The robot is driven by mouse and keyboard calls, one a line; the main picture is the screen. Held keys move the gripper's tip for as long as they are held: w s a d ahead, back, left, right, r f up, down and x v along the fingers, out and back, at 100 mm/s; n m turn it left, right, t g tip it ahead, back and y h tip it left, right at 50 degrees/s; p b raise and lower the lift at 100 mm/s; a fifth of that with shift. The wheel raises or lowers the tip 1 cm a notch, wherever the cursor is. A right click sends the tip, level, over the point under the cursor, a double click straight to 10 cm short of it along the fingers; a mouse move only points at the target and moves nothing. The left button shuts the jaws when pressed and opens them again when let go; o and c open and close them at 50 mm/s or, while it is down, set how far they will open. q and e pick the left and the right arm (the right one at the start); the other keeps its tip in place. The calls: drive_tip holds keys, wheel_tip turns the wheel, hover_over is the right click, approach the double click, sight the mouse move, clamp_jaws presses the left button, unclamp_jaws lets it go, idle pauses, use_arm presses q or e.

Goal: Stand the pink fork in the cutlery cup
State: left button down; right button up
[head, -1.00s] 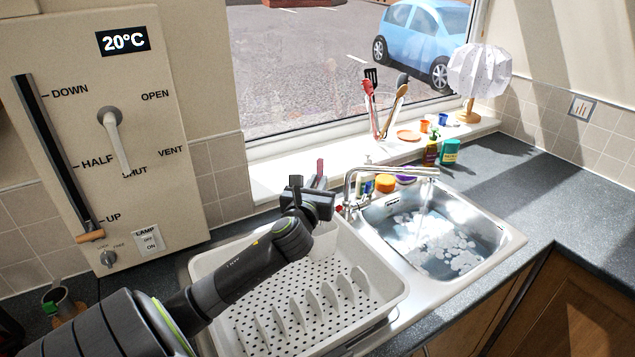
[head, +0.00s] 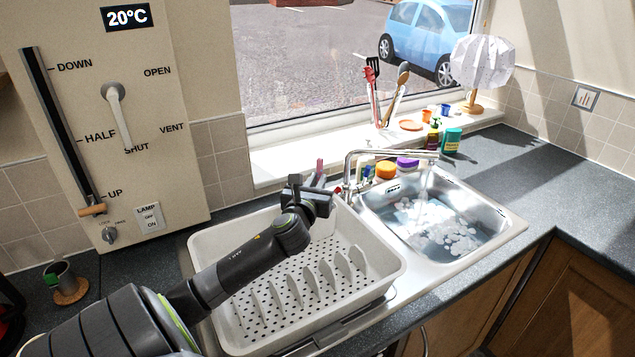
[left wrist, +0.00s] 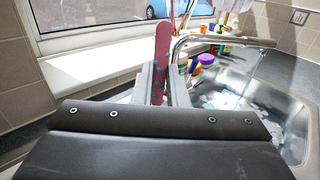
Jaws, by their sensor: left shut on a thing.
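My left gripper (head: 316,184) is above the back of the white dish rack, beside the tap. It is shut on the pink fork (left wrist: 162,50), whose long pink end stands upright between the fingers in the left wrist view. In the head view only a short pink piece of the fork (head: 320,165) shows above the gripper. The fork's lower end is hidden. I cannot make out a cutlery cup for certain; the back of the rack is partly covered by my gripper and arm. My right gripper is not in view.
The dish rack (head: 392,290) is empty where it shows. The tap (head: 385,153) runs into the sink (head: 505,232) on the right.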

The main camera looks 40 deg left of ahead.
use_arm(q)
drive_tip(key=c, duration=1.4)
unclamp_jaws()
drive_tip(key=shift+o, duration=0.2)
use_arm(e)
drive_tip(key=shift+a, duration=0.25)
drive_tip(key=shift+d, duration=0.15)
